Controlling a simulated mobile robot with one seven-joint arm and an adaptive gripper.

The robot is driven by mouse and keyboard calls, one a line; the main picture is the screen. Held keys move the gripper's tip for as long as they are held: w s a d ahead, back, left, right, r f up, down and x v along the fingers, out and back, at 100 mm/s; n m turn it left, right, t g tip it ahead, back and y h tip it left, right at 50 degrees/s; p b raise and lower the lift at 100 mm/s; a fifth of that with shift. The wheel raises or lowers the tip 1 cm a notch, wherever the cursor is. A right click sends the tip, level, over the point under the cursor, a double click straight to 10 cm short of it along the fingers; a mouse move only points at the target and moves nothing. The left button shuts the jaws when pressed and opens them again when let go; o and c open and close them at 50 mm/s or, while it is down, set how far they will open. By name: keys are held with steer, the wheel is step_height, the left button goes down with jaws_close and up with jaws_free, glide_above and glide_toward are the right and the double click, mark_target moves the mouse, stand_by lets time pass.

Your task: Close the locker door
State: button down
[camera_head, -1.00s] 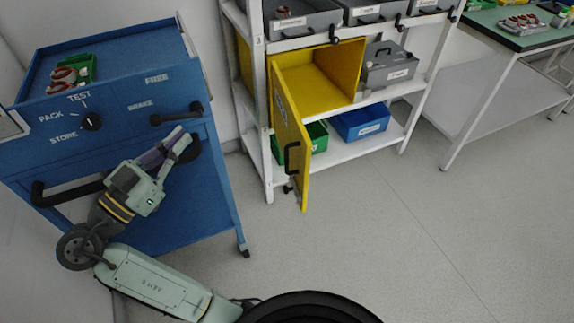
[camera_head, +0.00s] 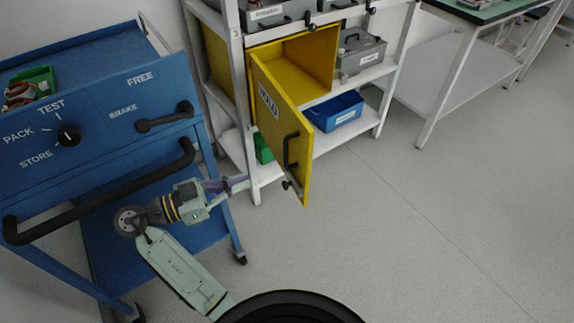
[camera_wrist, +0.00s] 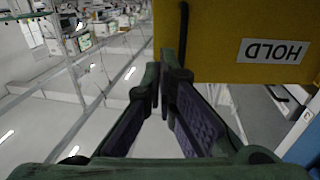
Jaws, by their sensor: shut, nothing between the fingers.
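The yellow locker door (camera_head: 283,128) stands open on the white shelf rack, swung out toward me. It bears a black handle (camera_head: 291,152) and a white label. The yellow locker (camera_head: 306,71) behind it looks empty inside. My gripper (camera_head: 243,183) is shut and empty, pointing right, left of the door's lower part in the head view. In the wrist view my gripper (camera_wrist: 164,80) has its fingertips together near the door's edge. The door (camera_wrist: 225,50) shows there upside down with its HOLD label (camera_wrist: 274,51). I cannot tell whether the fingertips touch the door.
A blue cart (camera_head: 100,130) with a dial and a black push bar stands at left, close to my arm. The rack (camera_head: 243,110) holds a blue bin (camera_head: 334,112), a green bin (camera_head: 263,148) and a grey toolbox (camera_head: 358,54). The floor to the right is clear.

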mark_target(305, 161)
steer(key=p+x, duration=0.2)
steer(key=x, duration=0.4)
steer(key=p+x, duration=0.2)
steer(key=x, duration=0.5)
steer(key=shift+r, duration=0.2)
steer(key=shift+w+d+f+p, duration=0.15)
steer(key=shift+w+d+p, duration=0.15)
steer(key=shift+d, duration=0.1)
